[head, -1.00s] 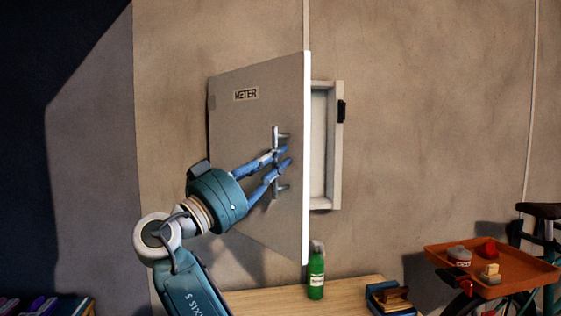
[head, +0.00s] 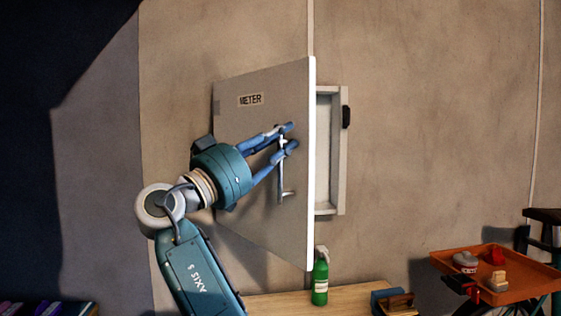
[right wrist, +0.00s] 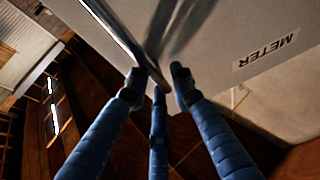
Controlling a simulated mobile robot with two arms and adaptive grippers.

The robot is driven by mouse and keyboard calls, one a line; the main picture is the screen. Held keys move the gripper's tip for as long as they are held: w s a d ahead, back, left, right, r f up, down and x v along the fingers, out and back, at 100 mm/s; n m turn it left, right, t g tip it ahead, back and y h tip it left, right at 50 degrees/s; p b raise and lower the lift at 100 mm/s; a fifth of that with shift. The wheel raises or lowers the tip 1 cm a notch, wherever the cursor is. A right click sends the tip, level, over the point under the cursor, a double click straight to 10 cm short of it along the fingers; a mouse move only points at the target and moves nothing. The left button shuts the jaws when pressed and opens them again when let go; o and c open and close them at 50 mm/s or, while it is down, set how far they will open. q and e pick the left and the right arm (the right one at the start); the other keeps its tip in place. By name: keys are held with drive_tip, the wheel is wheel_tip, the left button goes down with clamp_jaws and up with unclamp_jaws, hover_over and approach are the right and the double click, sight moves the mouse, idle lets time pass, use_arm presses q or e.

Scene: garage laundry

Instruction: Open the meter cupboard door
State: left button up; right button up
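The meter cupboard door (head: 245,175), a pale panel with a METER label, stands ajar, its free edge swung out from the wall. Behind that edge part of the pale cupboard box (head: 323,150) shows. The upright metal bar handle (head: 281,180) is on the door near the free edge. My right gripper (head: 291,137) is at the upper part of the handle, its blue fingers apart. In the right wrist view the handle (right wrist: 122,38) runs in between the spread fingertips (right wrist: 156,84), with gaps visible beside it; firm contact cannot be made out. My left gripper is not in view.
A wooden bench (head: 275,302) below holds a green spray bottle (head: 320,280), close under the door's lower corner, and a blue and brown item (head: 392,302). An orange tray (head: 525,271) with small items is at right. The wall right of the cupboard is clear.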

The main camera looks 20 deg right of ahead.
sight(294, 110)
wheel_tip(294, 110, up, 4)
drive_tip(key=shift+r, duration=0.25)
